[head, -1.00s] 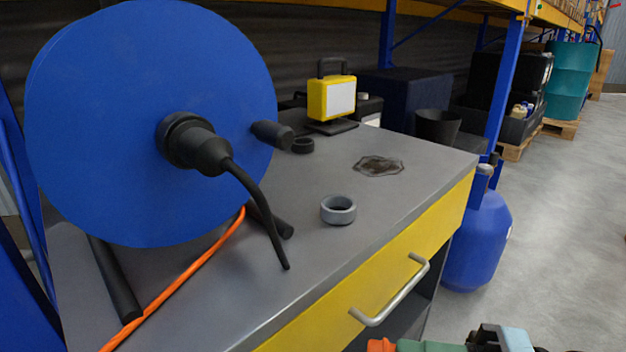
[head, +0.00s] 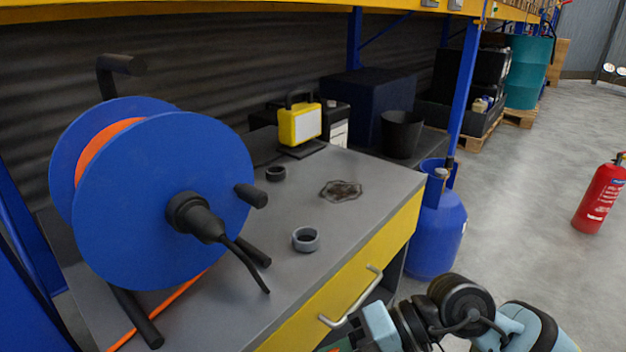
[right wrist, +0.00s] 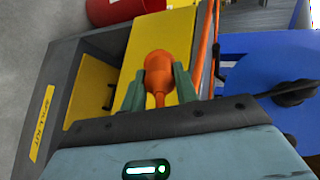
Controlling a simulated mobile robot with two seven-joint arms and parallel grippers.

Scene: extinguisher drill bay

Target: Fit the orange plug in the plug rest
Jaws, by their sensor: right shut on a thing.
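The orange plug (right wrist: 157,62) is between the two green fingers of my right gripper (right wrist: 159,75) in the right wrist view, shut on it. A short grey open ring (head: 306,239), which looks like the plug rest, stands empty on the bench top right of the reel. A smaller dark ring (head: 276,173) lies farther back. The held plug is apart from both rings. My left gripper is not in view.
A blue cable reel (head: 150,230) with a black connector (head: 195,216) fills the bench's left. A drawer handle (head: 350,300) juts from the yellow front. A blue gas bottle (head: 436,235) stands right.

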